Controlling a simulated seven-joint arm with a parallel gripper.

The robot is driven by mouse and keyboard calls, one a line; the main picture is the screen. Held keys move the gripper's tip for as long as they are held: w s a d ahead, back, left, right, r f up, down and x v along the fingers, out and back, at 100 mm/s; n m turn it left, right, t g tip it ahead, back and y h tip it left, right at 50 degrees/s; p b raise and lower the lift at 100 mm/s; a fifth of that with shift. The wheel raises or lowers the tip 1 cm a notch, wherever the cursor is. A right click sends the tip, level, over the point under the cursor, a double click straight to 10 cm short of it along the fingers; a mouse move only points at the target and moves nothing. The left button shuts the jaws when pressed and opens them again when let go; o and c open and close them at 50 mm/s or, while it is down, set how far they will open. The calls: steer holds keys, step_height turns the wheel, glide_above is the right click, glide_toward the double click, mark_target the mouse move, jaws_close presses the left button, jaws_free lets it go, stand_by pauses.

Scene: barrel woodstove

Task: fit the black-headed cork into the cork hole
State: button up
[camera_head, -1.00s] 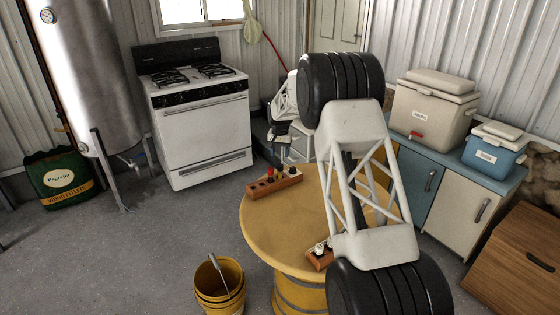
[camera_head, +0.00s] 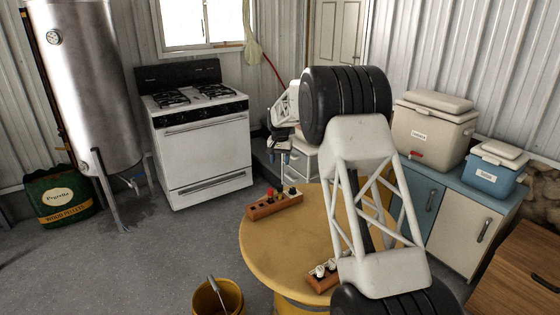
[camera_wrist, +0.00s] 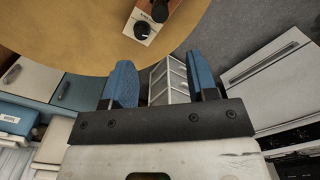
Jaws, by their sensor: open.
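The black-headed cork (camera_head: 292,190) stands at the right end of the long wooden block (camera_head: 262,212) on the round yellow table (camera_head: 265,250). In the wrist view, its round black head (camera_wrist: 142,30) shows near the block's pale end, at the top. My gripper (camera_head: 280,146) is beyond the table's far edge in the head view, small and partly hidden by my arm. In the wrist view my gripper's blue fingers (camera_wrist: 155,85) are apart with nothing between them, short of the block. I cannot tell which hole is the cork hole.
A red-headed cork (camera_head: 270,192) stands in the same block. A second small block (camera_head: 318,284) with white-headed pieces is at the table's right, partly behind my arm. A white drawer unit (camera_head: 301,162) stands beyond the table. A yellow bucket (camera_head: 205,302) is on the floor, front left.

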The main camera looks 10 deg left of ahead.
steer(key=shift+r, duration=0.1)
stand_by(0.4)
steer(key=s+d+r, duration=1.2)
steer(key=d+r, duration=0.3)
steer(key=s+d+r+t, duration=0.1)
steer(key=s+d+r, duration=0.4)
steer(key=s, duration=0.4)
steer(key=s+d+r, duration=0.4)
steer(key=s+d, duration=0.3)
steer(key=s, duration=0.2)
steer(key=s+d+t, duration=0.1)
steer(key=s+d, duration=0.4)
steer(key=s, duration=0.5)
steer(key=s+d, duration=0.4)
steer(key=s, duration=0.7)
steer(key=s+d+f, duration=0.2)
steer(key=s+f, duration=0.1)
steer(key=s, duration=0.7)
steer(key=s+d+f, duration=0.3)
steer(key=s, duration=0.7)
steer(key=shift+f+t, duration=0.3)
steer(key=shift+f, duration=0.1)
steer(key=shift+s+d, duration=0.1)
